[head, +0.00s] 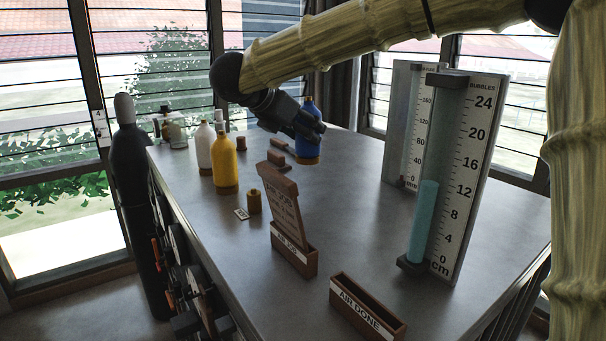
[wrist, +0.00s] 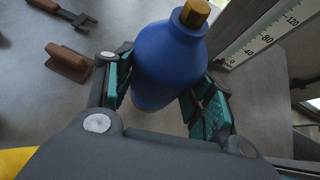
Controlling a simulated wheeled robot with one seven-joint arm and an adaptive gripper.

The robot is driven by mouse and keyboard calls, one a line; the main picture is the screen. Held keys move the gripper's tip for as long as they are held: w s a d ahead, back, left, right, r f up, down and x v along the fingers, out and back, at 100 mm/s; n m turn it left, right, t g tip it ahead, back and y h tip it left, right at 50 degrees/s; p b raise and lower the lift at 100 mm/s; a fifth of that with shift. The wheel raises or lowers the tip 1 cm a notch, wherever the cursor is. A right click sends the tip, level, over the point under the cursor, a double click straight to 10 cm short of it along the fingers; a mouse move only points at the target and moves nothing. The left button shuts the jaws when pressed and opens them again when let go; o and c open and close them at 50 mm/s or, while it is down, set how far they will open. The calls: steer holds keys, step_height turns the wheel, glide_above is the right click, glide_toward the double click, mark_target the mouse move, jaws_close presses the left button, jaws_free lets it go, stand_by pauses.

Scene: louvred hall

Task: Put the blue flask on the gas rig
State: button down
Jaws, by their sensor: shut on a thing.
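The blue flask (head: 307,150) has a brown base in the head view and a gold-brown cap in the wrist view (wrist: 168,60). My gripper (head: 308,127) is shut around its body, with one teal-padded finger on each side in the wrist view (wrist: 163,88). The flask looks upright at the far part of the grey bench. I cannot tell whether its base touches the bench. Nothing in view is clearly labelled as the gas rig; a low brown block (head: 278,145) with a dark bar lies just left of the flask, also in the wrist view (wrist: 68,62).
Yellow (head: 224,160) and white (head: 205,147) bottles stand to the left. Two tall scale panels (head: 470,150) stand at the right. A wooden card holder (head: 293,257) and an AIR DONE tray (head: 362,310) are nearer. The bench middle (head: 350,210) is clear.

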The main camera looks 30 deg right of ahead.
mark_target(311, 160)
steer(key=f, duration=0.1)
steer(key=f+p, duration=0.1)
steer(key=f, duration=0.1)
steer(key=d+f+p, duration=0.1)
steer(key=f, duration=0.1)
steer(key=shift+s+d+f, duration=0.1)
steer(key=shift+s, duration=0.25)
steer(key=shift+s+f+p, duration=0.3)
steer(key=shift+f+p, duration=0.05)
steer(key=shift+f, duration=0.2)
steer(key=shift+s+f+p, duration=0.25)
steer(key=shift+f+p, duration=0.05)
steer(key=shift+f, duration=0.2)
steer(key=shift+s, duration=0.2)
steer(key=shift+w+f, duration=0.1)
steer(key=shift+f, duration=0.05)
steer(key=c, duration=0.7)
jaws_free()
steer(key=shift+w+f, duration=0.25)
steer(key=shift+w, duration=0.15)
steer(key=shift+o, duration=0.8)
steer(key=shift+r, duration=0.1)
steer(key=shift+s+r, duration=0.15)
steer(key=shift+s, duration=0.2)
